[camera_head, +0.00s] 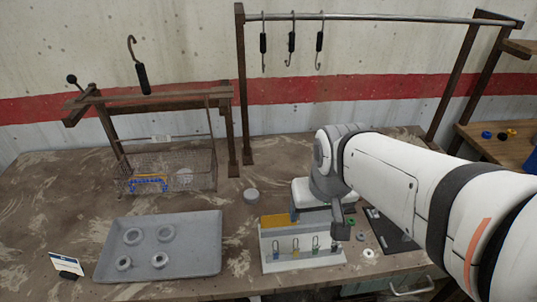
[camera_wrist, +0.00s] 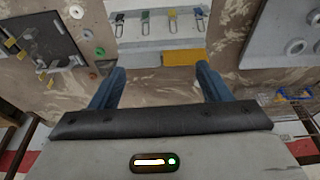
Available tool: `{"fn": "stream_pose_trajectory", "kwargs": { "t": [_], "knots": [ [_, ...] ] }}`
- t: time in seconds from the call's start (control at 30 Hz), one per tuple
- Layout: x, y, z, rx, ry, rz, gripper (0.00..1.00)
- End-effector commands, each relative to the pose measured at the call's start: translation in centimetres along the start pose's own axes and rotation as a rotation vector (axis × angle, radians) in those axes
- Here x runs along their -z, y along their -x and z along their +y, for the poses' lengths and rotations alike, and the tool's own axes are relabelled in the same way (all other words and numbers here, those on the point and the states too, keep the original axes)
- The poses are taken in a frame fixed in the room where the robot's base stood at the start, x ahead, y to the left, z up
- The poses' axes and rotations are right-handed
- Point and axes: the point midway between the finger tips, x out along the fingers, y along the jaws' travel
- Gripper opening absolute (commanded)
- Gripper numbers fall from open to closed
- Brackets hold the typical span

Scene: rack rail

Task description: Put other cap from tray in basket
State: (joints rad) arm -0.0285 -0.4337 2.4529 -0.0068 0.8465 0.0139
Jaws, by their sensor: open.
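My gripper (camera_wrist: 160,73) is open and empty, above the table and well right of the tray. In the wrist view the tray (camera_wrist: 276,36) shows at the upper right with a cap (camera_wrist: 295,46); the basket is partly cut off there.
A white holder (camera_head: 300,262) with several small clips and a yellow block (camera_head: 275,220) is close to my gripper. A round grey piece (camera_head: 251,196) lies between basket and holder. A dark panel (camera_head: 390,230) is at the right. Hooks hang from a rail (camera_head: 390,18) behind.

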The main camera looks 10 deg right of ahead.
Motion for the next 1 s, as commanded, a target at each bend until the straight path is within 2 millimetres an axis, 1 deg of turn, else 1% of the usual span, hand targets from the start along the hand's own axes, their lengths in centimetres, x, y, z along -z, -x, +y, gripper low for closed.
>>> {"fn": "stream_pose_trajectory", "kwargs": {
  "t": [0.03, 0.17, 0.2, 0.27, 0.3, 0.4, 0.5, 0.6, 0.7, 1.0],
  "knots": [
    [1.5, -1.6, -0.7, 0.005, 0.018, 0.000, 0.71],
    [6.0, -5.0, -2.5, 0.016, 0.057, 0.027, 0.71],
    [7.4, -6.1, -3.2, 0.020, 0.069, 0.036, 0.71],
    [9.4, -8.0, -4.2, 0.026, 0.087, 0.048, 0.71],
    [10.6, -9.3, -5.0, 0.031, 0.100, 0.057, 0.71],
    [13.3, -12.4, -7.0, 0.041, 0.127, 0.077, 0.71],
    [15.2, -15.0, -8.7, 0.050, 0.147, 0.094, 0.71],
    [16.4, -16.7, -9.9, 0.057, 0.160, 0.107, 0.71],
    [17.1, -17.6, -10.5, 0.060, 0.167, 0.114, 0.71],
    [17.6, -20.3, -10.9, 0.061, 0.168, 0.115, 0.71]
  ]
}}
